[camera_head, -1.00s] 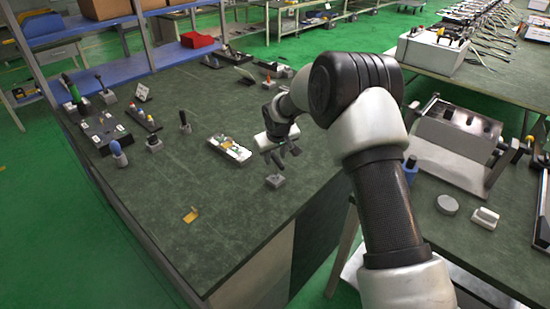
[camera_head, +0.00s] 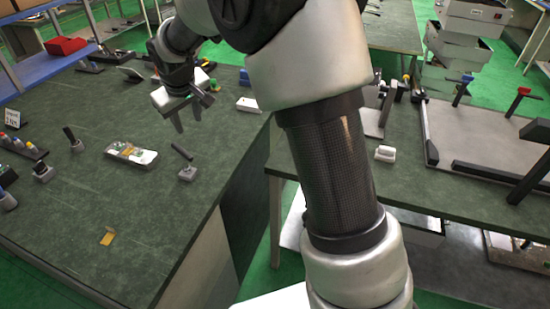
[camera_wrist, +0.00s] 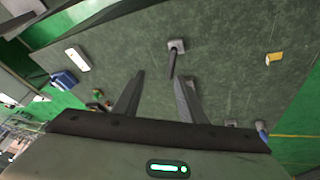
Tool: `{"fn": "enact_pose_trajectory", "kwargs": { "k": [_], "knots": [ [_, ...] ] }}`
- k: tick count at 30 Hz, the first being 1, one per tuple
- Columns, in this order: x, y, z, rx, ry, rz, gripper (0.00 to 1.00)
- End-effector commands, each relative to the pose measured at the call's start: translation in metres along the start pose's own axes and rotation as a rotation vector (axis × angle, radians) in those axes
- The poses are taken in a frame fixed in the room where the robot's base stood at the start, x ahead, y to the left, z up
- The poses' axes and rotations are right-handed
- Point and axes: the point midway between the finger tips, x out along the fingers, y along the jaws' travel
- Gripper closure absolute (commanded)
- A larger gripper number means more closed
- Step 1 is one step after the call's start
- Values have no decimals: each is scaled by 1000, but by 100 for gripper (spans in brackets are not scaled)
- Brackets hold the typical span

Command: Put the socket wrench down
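The socket wrench appears to be the dark-handled tool (camera_head: 182,152) standing tilted in a small grey holder block (camera_head: 187,174) on the green bench. In the wrist view, the dark handle (camera_wrist: 172,64) rises from the grey block (camera_wrist: 176,46). My gripper (camera_head: 187,124) is above and behind the tool in the head view, apart from it. In the wrist view, my gripper's two fingers (camera_wrist: 161,77) are spread with nothing between them. The lower end of the tool is hidden in the block.
A white tray with small parts (camera_head: 132,153) lies left of the block. Another dark-handled tool (camera_head: 70,137) stands farther left. A yellow piece (camera_head: 107,237) lies near the front. The bench around the block is mostly clear. A second table (camera_head: 470,190) is at the right.

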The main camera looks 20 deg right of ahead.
Motion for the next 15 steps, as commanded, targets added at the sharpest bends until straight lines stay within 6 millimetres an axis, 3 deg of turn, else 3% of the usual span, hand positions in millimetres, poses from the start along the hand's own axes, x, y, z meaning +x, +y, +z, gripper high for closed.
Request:
{"fn": "enact_pose_trajectory", "kwargs": {
  "k": [1, 6, 12, 15],
  "knots": [
    [-36, 14, 13, 30, 7, 20, 62],
    [-131, 40, 82, 150, 3, 60, 62],
    [-209, 41, 181, 300, 11, 77, 62],
    [-230, 32, 226, 366, 18, 74, 62]
  ]
}}
